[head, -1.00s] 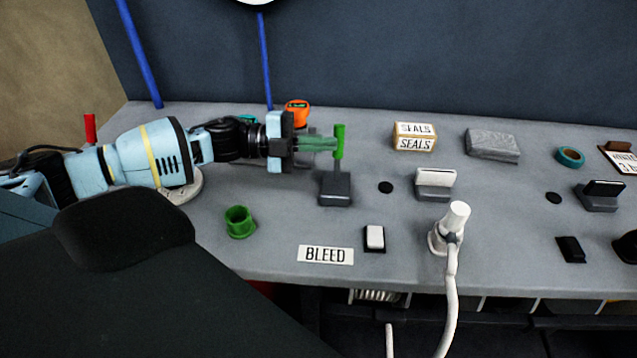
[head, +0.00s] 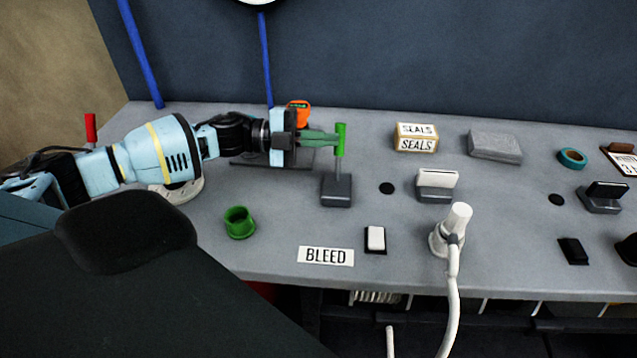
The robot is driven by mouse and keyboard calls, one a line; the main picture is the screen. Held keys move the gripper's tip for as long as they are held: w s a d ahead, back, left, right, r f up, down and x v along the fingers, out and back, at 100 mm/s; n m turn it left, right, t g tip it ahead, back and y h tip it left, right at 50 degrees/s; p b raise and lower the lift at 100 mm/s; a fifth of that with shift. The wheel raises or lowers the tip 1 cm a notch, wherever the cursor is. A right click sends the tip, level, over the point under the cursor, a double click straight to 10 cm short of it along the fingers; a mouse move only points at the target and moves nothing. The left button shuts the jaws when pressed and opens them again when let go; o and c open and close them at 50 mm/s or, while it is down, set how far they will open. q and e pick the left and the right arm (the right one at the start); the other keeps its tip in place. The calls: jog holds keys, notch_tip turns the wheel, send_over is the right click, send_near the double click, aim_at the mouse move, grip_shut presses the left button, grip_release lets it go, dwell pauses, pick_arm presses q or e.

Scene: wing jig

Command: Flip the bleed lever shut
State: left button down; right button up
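The lever with a green grip (head: 340,139) stands upright on a dark grey block (head: 337,190), behind the white BLEED label (head: 326,256). My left gripper (head: 337,139) comes in from the left at the height of the green grip. Its greenish fingers lie close together, seem shut, and point right. Their tips are at or just beside the grip's left side; I cannot tell whether they touch. My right gripper is not in view.
A green cup (head: 239,222) stands in front of my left arm. A white rocker switch (head: 375,239), a white plug with a hose (head: 454,229) and a SEALS box (head: 416,138) are to the right. An orange device (head: 299,113) sits behind the gripper.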

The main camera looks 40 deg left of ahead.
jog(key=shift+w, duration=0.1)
